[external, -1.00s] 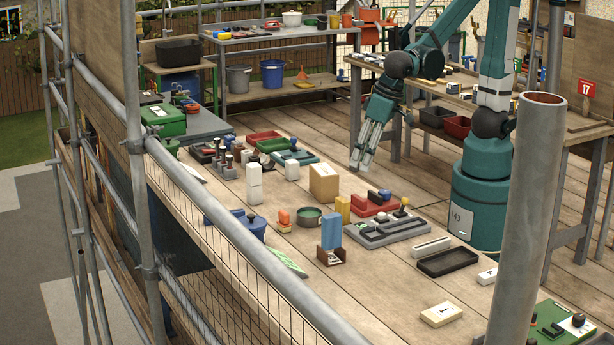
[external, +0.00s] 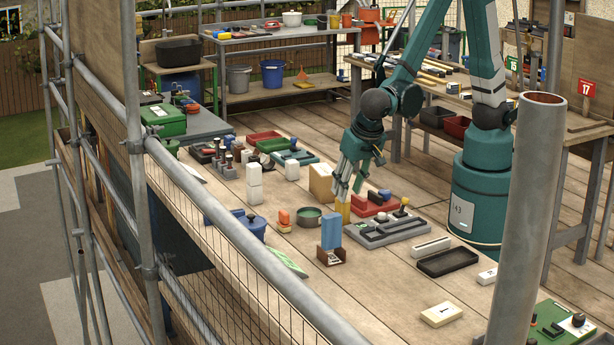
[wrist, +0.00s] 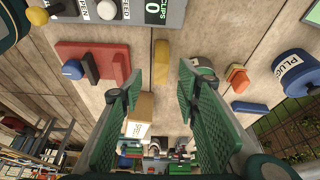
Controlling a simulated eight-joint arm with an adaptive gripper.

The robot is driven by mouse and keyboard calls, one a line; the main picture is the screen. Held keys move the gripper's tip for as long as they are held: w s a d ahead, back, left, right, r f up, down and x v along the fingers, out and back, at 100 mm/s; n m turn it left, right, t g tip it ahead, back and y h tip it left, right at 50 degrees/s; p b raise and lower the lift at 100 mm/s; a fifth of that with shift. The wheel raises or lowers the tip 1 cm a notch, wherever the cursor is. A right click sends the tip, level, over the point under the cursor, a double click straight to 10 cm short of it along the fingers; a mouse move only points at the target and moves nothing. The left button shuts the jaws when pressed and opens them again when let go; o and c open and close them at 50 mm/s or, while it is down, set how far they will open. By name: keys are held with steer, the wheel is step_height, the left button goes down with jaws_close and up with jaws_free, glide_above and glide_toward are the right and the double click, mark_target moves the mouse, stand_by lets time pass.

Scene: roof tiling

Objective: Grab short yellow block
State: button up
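The short yellow block (wrist: 161,62) stands between the red tray and the round green-rimmed dish. In the wrist view it shows ahead of and between my fingertips, slightly left of the middle of the gap. In the external view the yellow block (external: 342,211) is partly covered by my gripper (external: 350,187), whose fingers point down at it. My gripper also shows in the wrist view (wrist: 158,88), with green finger pads wide apart and nothing between them. Whether a finger touches the block cannot be told.
A red tray (external: 361,207) is right of the block, and a cardboard box (external: 319,184) is behind it. A blue block in a brown holder (external: 331,236) stands in front. A grey panel (external: 391,234) lies front right. An orange item (external: 284,217) is to the left.

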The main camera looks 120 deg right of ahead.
mark_target(342, 209)
steer(key=shift+w+a+f+m, duration=0.1)
steer(key=shift+w+f+m, duration=0.15)
steer(key=shift+f, duration=0.2)
steer(key=shift+f, duration=0.15)
steer(key=shift+x, duration=1.15)
steer(key=shift+f, duration=0.1)
steer(key=shift+b+x, duration=0.65)
steer(key=shift+x, duration=1.85)
steer(key=shift+s, duration=0.15)
steer(key=shift+c, duration=0.3)
steer(key=c, duration=0.9)
